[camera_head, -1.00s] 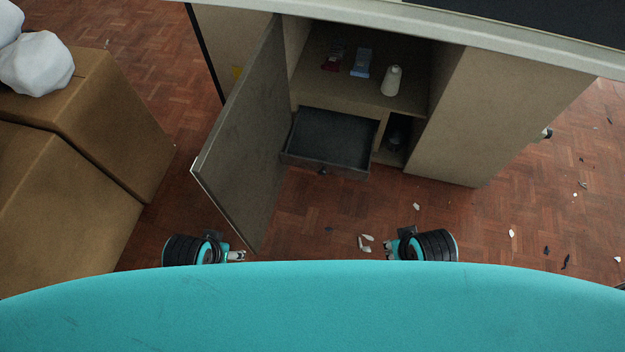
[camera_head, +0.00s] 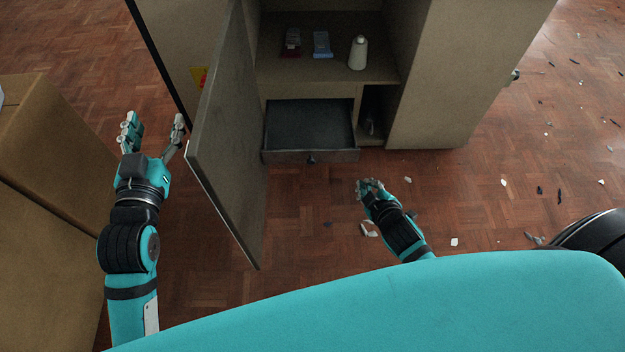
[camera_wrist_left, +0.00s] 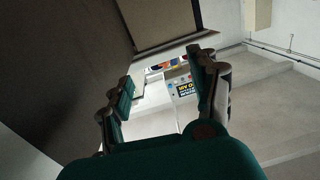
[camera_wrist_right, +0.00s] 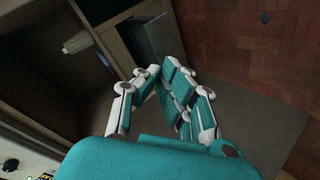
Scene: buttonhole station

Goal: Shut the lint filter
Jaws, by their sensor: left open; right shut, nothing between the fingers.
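A shallow dark drawer (camera_head: 310,122), which I take to be the lint filter, stands pulled out low in the cabinet. Its front panel (camera_head: 290,157) carries a small dark knob (camera_head: 311,160). The drawer looks empty inside. My right gripper (camera_head: 369,186) is shut and empty, to the right of and nearer than the drawer front, apart from it. Its fingers also show in the right wrist view (camera_wrist_right: 168,92). My left gripper (camera_head: 155,124) is open and empty, left of the open cabinet door and away from the drawer. Its spread fingers show in the left wrist view (camera_wrist_left: 167,88).
The cabinet door (camera_head: 228,150) stands open between my left gripper and the drawer. On the shelf are a white bottle (camera_head: 358,53), a blue item (camera_head: 322,45) and a red item (camera_head: 291,42). Brown boxes (camera_head: 45,220) stand at left. White scraps (camera_head: 368,229) lie on the floor.

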